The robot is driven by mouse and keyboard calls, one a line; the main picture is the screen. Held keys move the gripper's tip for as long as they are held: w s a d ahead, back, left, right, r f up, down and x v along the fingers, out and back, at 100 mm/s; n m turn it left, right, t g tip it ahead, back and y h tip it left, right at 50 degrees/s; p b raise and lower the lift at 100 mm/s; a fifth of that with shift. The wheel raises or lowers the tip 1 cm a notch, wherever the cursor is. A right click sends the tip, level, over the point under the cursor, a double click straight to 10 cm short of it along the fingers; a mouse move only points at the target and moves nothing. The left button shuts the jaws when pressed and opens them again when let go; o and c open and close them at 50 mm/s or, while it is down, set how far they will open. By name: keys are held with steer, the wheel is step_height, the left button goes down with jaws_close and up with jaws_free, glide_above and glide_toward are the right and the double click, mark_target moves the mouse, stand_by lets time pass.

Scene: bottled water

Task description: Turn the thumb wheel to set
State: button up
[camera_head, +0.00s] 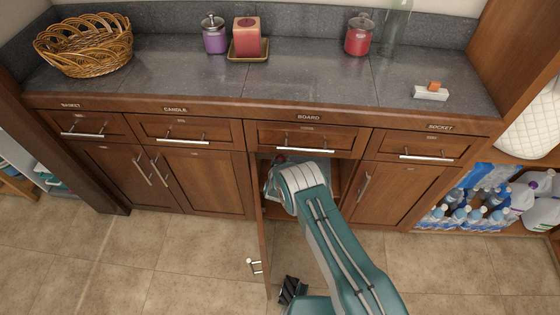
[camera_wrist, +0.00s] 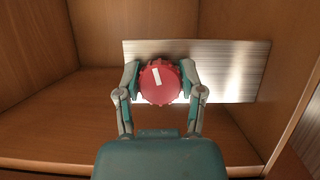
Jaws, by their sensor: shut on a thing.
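A red thumb wheel (camera_wrist: 168,86) with a scalloped rim shows in the wrist view, mounted on a brushed metal plate (camera_wrist: 228,70) inside a wooden cabinet. A white mark on its face stands nearly upright, its top leaning slightly left. My gripper (camera_wrist: 160,88) has one finger on each side of the wheel and is shut on it. In the head view my arm reaches into the open cabinet under the drawer labelled BOARD (camera_head: 308,117). The wheel is mostly hidden there behind my arm. No setting marks are readable on the plate.
The open cabinet door (camera_head: 262,240) stands to the left of my arm. The cabinet's side walls (camera_wrist: 275,50) and floor (camera_wrist: 50,135) enclose my gripper. The counter (camera_head: 320,80) above holds a basket (camera_head: 88,45), candles and a small white block with an orange top. Bottled water (camera_head: 465,215) stands on the right.

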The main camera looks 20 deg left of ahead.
steer(key=shift+w+n, duration=0.1)
steer(key=shift+n, duration=0.2)
steer(key=shift+r, duration=0.1)
steer(key=o, duration=1.2)
steer(key=shift+c, duration=0.2)
